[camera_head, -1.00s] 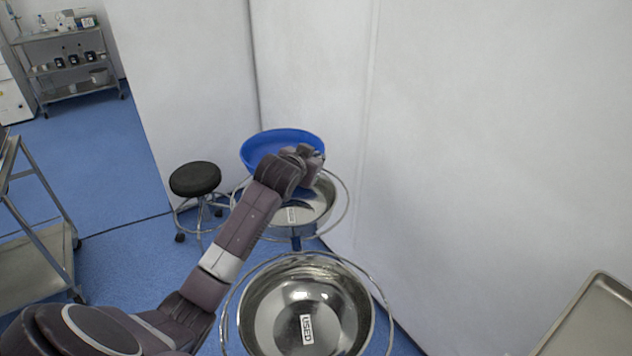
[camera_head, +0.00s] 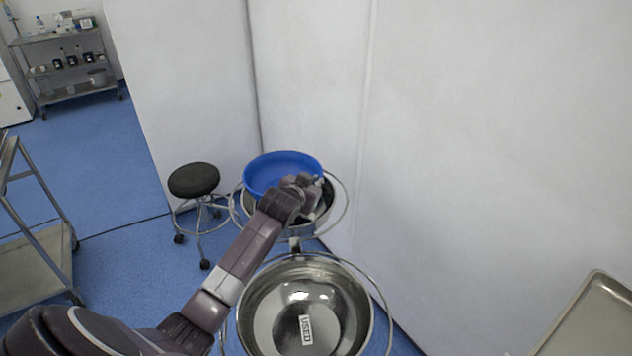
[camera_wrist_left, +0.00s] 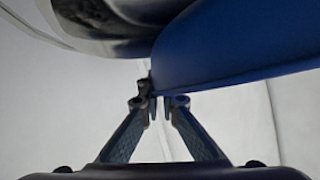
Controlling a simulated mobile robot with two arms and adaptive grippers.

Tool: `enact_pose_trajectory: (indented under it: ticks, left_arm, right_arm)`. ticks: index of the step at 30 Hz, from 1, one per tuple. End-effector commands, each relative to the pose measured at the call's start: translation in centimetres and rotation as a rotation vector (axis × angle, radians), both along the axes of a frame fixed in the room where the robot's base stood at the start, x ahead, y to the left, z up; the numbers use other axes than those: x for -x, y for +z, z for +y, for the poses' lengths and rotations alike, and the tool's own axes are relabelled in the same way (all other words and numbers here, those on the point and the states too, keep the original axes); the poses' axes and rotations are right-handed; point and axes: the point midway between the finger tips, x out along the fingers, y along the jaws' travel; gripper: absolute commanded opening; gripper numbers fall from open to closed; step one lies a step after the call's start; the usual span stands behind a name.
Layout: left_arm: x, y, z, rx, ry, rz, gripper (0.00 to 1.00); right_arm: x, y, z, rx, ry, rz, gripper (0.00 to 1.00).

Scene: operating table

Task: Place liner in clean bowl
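The blue liner (camera_head: 275,171), a wide shallow basin, is over the rear metal bowl (camera_head: 325,200), slightly tilted and toward its far left side. I cannot tell whether they touch. My left gripper (camera_head: 319,181) is at the liner's right rim. In the left wrist view, the fingertips (camera_wrist_left: 160,100) close on the edge of the liner (camera_wrist_left: 225,45), and the metal bowl (camera_wrist_left: 115,20) shows at the top. The liner and my arm hide much of the rear bowl, including its label. My right gripper is out of view.
A front metal bowl (camera_head: 345,310) labelled USED sits in a ring stand beside my arm. A black stool (camera_head: 194,180) stands left of the rear bowl. A white wall (camera_head: 480,150) is close on the right, with a metal tray (camera_head: 595,320) at lower right.

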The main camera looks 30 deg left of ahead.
Motion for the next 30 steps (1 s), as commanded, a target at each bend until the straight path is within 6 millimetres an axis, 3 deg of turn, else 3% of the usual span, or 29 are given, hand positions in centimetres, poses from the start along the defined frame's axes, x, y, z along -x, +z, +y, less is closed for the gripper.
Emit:
enact_pose_trajectory:
  ticks: [11,17,25,30]
  left_arm:
    - [0.0,-0.9,0.0,-0.001,-0.001,-0.001,0.0]
    - [0.0,-0.9,0.0,0.0,0.0,0.0,0.22]
    - [0.0,-0.8,0.0,0.0,0.0,-0.001,0.22]
    - [0.2,0.6,-0.1,0.0,0.0,-0.002,0.22]
  right_arm:
    - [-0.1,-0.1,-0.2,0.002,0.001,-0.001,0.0]
    - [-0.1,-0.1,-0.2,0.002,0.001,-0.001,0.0]
    - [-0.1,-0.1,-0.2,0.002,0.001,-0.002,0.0]
    - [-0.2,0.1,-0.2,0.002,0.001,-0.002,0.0]
